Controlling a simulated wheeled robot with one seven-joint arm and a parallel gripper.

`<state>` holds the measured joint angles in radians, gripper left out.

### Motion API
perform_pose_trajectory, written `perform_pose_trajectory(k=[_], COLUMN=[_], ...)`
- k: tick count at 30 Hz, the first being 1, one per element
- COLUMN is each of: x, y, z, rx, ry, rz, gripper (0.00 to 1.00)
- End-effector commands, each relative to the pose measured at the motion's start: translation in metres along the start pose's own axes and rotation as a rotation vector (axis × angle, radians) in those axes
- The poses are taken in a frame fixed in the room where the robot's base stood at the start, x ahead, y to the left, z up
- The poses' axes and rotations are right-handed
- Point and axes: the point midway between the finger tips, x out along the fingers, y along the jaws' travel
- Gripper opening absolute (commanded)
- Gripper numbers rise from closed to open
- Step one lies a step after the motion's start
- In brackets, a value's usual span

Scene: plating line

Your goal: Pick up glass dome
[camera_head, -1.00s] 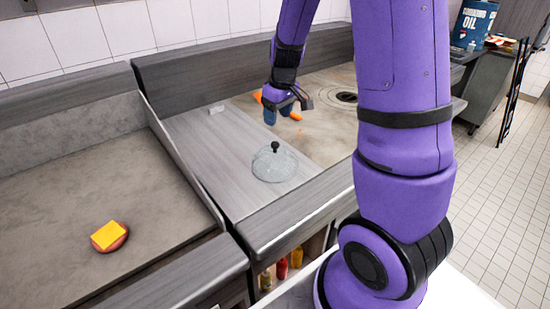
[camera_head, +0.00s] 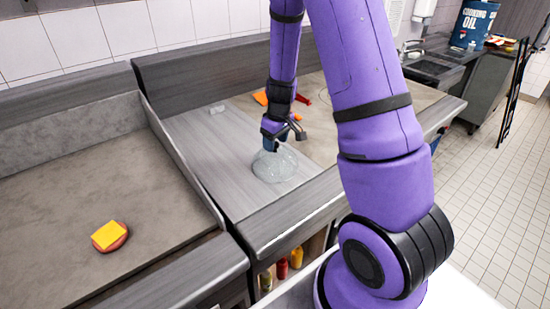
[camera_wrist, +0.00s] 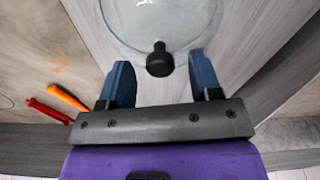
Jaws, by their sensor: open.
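The glass dome (camera_head: 275,170) is clear and stands on the grey counter in the head view. In the wrist view the glass dome (camera_wrist: 195,22) fills the top middle, and its black knob (camera_wrist: 160,60) lies between and slightly beyond the fingertips. My gripper (camera_head: 271,147) is right at the top of the dome and hides the knob in the head view. In the wrist view my gripper (camera_wrist: 160,72) has two blue fingers spread apart with space on both sides of the knob. No contact with the knob shows.
Orange and red utensils (camera_wrist: 66,97) lie on the counter to the left in the wrist view. A patty with a yellow slice (camera_head: 109,236) is on the left counter, behind a low divider (camera_head: 180,160). Bottles (camera_head: 282,269) stand on a shelf below.

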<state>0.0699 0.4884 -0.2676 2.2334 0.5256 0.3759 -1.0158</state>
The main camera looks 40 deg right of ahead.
Motion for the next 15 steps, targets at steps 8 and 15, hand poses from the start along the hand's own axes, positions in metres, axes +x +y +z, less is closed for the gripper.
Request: perform_pose_trajectory(k=[8, 15], x=[0.017, 0.017], y=[0.000, 0.000], z=[0.000, 0.000], rx=[-0.001, -0.001], ry=[0.000, 0.000], rz=[0.000, 0.000], gripper=[0.58, 0.40])
